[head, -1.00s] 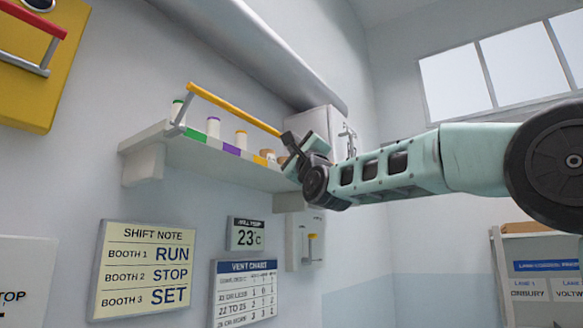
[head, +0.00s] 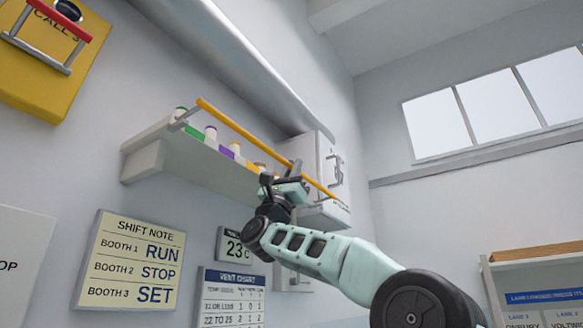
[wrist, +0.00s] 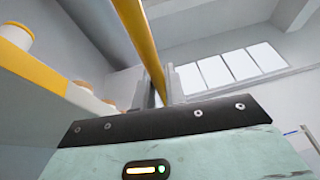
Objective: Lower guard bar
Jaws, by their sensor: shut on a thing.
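The guard bar (head: 238,128) is a long yellow rod along the front of a wall shelf (head: 145,160). A short grey arm at its left end juts outward from the shelf, rising slightly. My gripper (head: 293,172) is shut on the bar, right of its middle; the bar continues past it to the right. In the wrist view the bar (wrist: 136,35) runs down between the two grey fingers of my gripper (wrist: 158,88). The bar's right-end mount is hard to make out. Several small jars with coloured lids (head: 210,134) stand on the shelf behind the bar.
A white cabinet (head: 325,165) with a handle is on the wall just behind the bar's right part. A shift note (head: 135,262) and a vent chart (head: 232,300) hang below the shelf. A yellow box with a red bar (head: 40,60) is upper left.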

